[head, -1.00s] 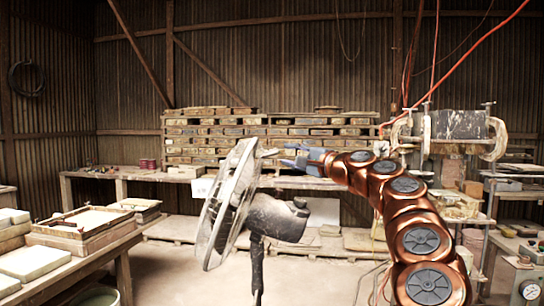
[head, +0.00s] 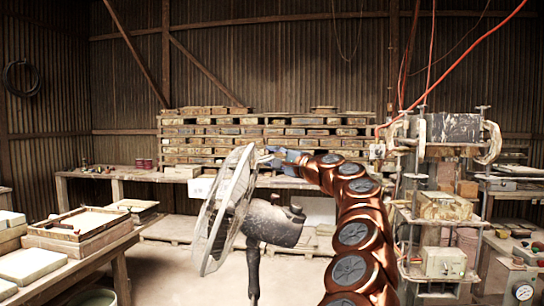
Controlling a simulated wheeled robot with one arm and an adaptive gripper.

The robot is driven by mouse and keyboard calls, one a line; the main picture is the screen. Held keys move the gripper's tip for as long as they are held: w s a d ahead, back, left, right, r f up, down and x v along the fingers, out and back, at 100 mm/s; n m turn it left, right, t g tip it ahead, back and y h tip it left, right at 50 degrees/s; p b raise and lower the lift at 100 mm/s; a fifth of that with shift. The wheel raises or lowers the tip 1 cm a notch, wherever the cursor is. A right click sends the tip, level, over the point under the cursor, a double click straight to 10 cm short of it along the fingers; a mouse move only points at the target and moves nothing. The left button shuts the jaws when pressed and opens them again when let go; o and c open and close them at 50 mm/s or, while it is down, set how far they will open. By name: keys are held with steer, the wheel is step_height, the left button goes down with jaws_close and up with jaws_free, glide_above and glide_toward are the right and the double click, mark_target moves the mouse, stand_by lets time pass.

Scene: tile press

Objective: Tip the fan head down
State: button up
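The fan head, with a round wire cage (head: 224,208) seen nearly edge-on, stands in the middle of the head view. Its cage leans, with the top edge further right than the bottom, and faces left. The dark, dusty motor housing (head: 274,223) is behind the cage, on top of an upright pole (head: 254,272). My gripper (head: 270,157) is at the top right of the cage, above the motor housing. Its fingertips are small and overlap the cage rim in the picture. I cannot tell whether they touch it, or how wide they are.
A tile press (head: 445,195) stands right of my arm. A long bench (head: 130,172) runs along the back, with stacked boards (head: 265,133) behind it. A table (head: 95,262) with trays and slabs is at left. Floor between the left table and the fan is clear.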

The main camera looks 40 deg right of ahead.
steer(key=shift+w, duration=0.1)
jaws_close()
stand_by(0.3)
steer(key=shift+a, duration=0.1)
stand_by(0.3)
